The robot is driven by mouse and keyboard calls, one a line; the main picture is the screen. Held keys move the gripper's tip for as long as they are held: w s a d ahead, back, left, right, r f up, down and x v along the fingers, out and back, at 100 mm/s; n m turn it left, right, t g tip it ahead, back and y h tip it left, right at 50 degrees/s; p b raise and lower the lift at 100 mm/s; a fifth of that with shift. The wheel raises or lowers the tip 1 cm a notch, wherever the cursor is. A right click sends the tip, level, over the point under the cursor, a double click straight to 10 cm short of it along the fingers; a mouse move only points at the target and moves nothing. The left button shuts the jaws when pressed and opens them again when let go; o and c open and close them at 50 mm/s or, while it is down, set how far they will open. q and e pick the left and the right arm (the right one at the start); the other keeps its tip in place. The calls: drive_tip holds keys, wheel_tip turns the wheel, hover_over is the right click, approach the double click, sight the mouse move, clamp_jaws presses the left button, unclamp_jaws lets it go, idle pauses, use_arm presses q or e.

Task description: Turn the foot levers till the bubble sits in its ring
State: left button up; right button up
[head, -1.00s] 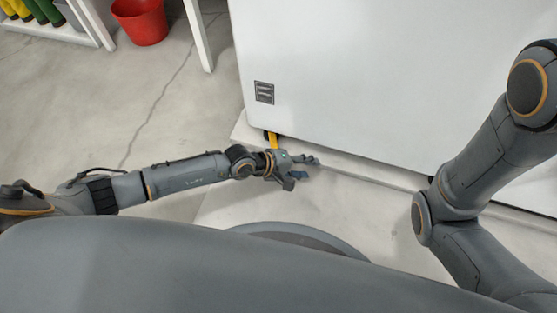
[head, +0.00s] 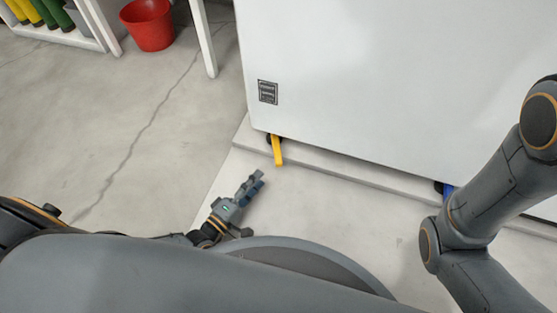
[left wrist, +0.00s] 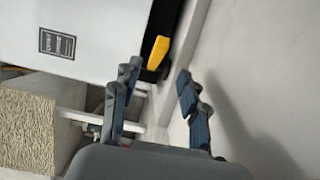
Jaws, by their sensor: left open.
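A yellow foot lever (head: 277,151) sticks out from under the near left corner of a large white cabinet (head: 350,80). The lever also shows in the left wrist view (left wrist: 157,52), beyond my fingertips. A blue foot lever (head: 447,190) shows under the cabinet further right, partly hidden by my right arm. My left gripper (head: 252,184) is open and empty, below and left of the yellow lever and apart from it. Its two fingers (left wrist: 158,85) stand apart in the left wrist view. My right gripper is out of the picture. I see no bubble or ring.
A red bucket (head: 148,25) stands on the floor at the back left, beside a white rack (head: 88,30) with yellow and green boots. A dark label (head: 268,92) is on the cabinet's face.

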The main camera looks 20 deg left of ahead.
sight(278, 159)
use_arm(q)
drive_tip(key=b+x, duration=0.4)
drive_tip(key=x, duration=0.5)
drive_tip(key=shift+w+d+f, duration=0.15)
drive_tip(key=shift+w, duration=0.05)
drive_tip(key=shift+w+d, duration=0.15)
drive_tip(key=shift+w, duration=0.25)
clamp_jaws()
